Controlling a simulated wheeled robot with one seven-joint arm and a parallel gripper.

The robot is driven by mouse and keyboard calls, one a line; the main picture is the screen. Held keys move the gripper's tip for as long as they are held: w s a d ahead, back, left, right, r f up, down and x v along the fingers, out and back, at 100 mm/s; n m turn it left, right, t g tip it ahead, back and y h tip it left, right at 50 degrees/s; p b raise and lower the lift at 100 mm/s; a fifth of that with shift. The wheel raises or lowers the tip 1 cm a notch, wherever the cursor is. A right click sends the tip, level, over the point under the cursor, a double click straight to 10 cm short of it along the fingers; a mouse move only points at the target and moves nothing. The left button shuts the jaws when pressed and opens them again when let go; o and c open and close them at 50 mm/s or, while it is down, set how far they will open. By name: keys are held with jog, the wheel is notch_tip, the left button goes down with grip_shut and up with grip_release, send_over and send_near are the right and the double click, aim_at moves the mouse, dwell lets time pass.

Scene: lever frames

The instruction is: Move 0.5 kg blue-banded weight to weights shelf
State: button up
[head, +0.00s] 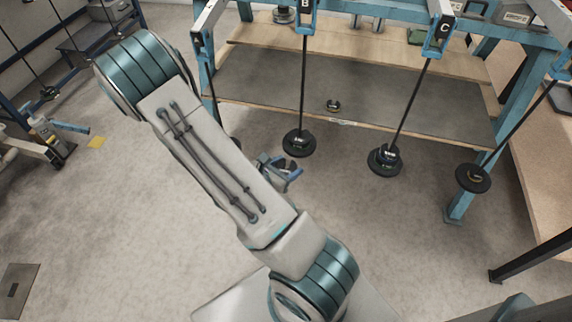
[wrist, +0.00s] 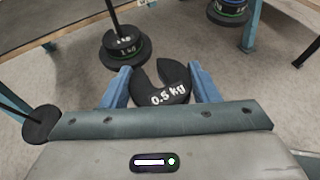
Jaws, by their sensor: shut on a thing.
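My gripper (head: 279,170) is in front of the hanging rods, above the floor, partly behind my arm in the head view. In the wrist view its two blue fingers (wrist: 160,88) are shut on a dark slotted weight marked 0.5 kg (wrist: 163,97). The weight's slot faces away from the palm, and no blue band can be made out on it. The weights shelf appears to be the low grey-topped board (head: 265,92) under the bench. One small dark weight (head: 333,105) lies near its front edge.
Hanger B (head: 299,143) carries dark weights, one reading 1 kg in the wrist view. Hanger C (head: 385,160) carries a stack with blue and green bands. Another hanger (head: 473,178) hangs at right. A blue bench leg (head: 462,203) stands beside it. The shelf's left part is bare.

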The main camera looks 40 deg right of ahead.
jog(key=shift+s+a+r+p, duration=0.15)
jog(key=shift+s+a+p, duration=0.5)
jog(key=shift+p, duration=0.55)
jog(key=shift+s+a+p, duration=1.35)
jog(key=shift+a+p, duration=0.05)
jog(key=shift+a, duration=0.25)
